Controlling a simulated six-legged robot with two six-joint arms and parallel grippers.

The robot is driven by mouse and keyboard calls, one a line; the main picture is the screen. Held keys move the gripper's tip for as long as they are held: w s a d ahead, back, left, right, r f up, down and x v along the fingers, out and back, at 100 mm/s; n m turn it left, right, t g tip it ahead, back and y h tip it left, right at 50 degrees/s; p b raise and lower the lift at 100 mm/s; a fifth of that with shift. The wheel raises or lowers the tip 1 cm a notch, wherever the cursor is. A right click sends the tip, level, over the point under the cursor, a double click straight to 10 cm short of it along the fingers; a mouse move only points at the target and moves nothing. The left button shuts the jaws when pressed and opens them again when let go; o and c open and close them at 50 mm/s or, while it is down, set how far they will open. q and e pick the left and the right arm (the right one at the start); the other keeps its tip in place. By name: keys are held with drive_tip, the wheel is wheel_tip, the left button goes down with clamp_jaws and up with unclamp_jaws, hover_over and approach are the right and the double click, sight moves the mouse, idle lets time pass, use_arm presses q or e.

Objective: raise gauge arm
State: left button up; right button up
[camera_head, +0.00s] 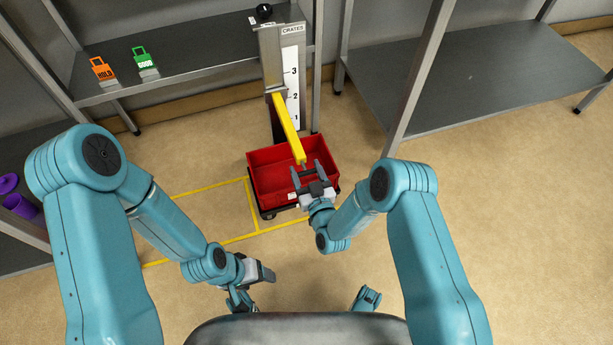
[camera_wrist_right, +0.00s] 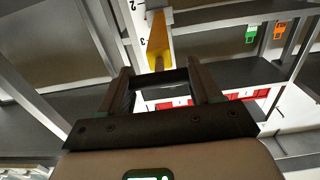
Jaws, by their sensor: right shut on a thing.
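The yellow gauge arm (camera_head: 288,127) reaches forward from a grey post with a white scale (camera_head: 291,84) marked 1, 2, 3 and a CRATES label. Its base sits near the 2, and its front end hangs over a red crate (camera_head: 262,182). My right gripper (camera_head: 308,172) is shut on the front end of the arm, one finger on each side. In the right wrist view the yellow arm (camera_wrist_right: 158,42) runs away from between the fingers; the exact grip is dark. My left gripper (camera_head: 240,298) is low near my base, away from the arm; its jaws are unclear.
The red crate stands on a dark wheeled base beside yellow floor lines (camera_head: 210,188). An orange HOLD tag (camera_head: 102,69) and a green GOOD tag (camera_head: 144,58) stand on the left shelf (camera_head: 200,60). A shelf post (camera_head: 416,80) rises at right. Purple items (camera_head: 20,205) lie far left.

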wheel_tip(320, 180, up, 15)
drive_tip(key=p, duration=0.6)
drive_tip(key=shift+p, duration=0.4)
drive_tip(key=shift+w, duration=0.1)
drive_tip(key=o, duration=1.3)
drive_tip(key=shift+o, duration=0.7)
drive_tip(key=shift+f, duration=0.2)
drive_tip(key=shift+f, duration=0.1)
